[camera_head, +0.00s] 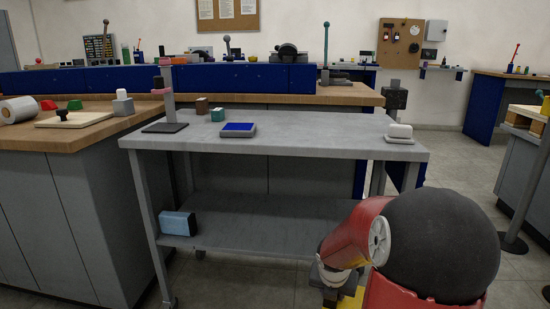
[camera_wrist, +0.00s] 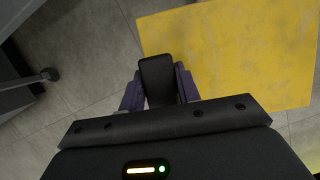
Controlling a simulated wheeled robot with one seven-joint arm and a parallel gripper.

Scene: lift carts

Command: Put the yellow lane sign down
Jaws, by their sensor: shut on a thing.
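The yellow lane sign (camera_wrist: 240,55) fills much of the upper right of the wrist view as a flat yellow panel, with floor around it. A small part of the sign (camera_head: 349,299) shows at the bottom of the head view, below my red arm. My gripper (camera_wrist: 159,88) is shut on a black block-like part at the panel's near left edge, which seems to be the sign's grip. The sign's right side runs out of the wrist view, and my arm hides most of it in the head view.
A wooden-topped bench (camera_head: 60,140) adjoins at left. Open floor lies at right.

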